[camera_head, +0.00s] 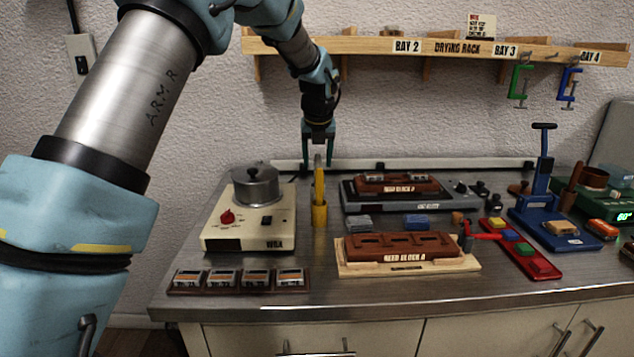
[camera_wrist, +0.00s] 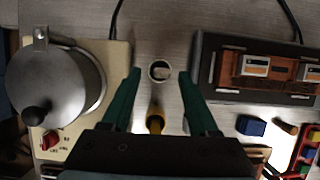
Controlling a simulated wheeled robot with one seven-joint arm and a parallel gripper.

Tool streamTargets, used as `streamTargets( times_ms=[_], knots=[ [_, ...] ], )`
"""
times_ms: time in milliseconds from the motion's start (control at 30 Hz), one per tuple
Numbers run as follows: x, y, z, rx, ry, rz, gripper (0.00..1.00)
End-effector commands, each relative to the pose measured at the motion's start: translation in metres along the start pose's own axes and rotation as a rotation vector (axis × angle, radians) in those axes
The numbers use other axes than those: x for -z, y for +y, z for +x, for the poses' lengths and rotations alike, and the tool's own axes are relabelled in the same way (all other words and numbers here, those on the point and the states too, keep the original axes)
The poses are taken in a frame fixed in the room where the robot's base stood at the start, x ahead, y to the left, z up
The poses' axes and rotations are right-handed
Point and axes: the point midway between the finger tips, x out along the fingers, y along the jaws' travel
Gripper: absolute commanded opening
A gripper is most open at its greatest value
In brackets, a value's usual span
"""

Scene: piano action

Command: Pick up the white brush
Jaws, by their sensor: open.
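My gripper (camera_head: 318,170) is open and points down above the bench, behind the tall yellow brush (camera_head: 319,183) in its yellow holder (camera_head: 319,215). In the wrist view, a small round cup with a pale, whitish end inside, likely the white brush (camera_wrist: 161,72), lies between my two open fingertips (camera_wrist: 160,75). Nothing is in the grip. The yellow brush also shows in the wrist view (camera_wrist: 155,121), on the near side of that cup. I cannot clearly make out the white brush in the head view; the yellow brush and my fingers cover that spot.
A silver pot (camera_head: 257,187) on a cream heater (camera_head: 247,225) stands left. A grey device (camera_head: 365,199) with a brown block stands right. Reed block A (camera_head: 400,246) is in front. A wooden drying rack (camera_head: 370,46) hangs on the wall behind my gripper.

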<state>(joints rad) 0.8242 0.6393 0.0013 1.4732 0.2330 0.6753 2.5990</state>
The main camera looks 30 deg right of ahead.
Motion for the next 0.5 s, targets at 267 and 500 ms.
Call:
streamTargets(
  times_ms=[267,500],
  knots=[
    [0.0,-0.001,0.032,0.002,0.002,-0.002,0.6],
    [0.0,-0.001,0.034,0.003,0.0,-0.003,0.6]
  ],
)
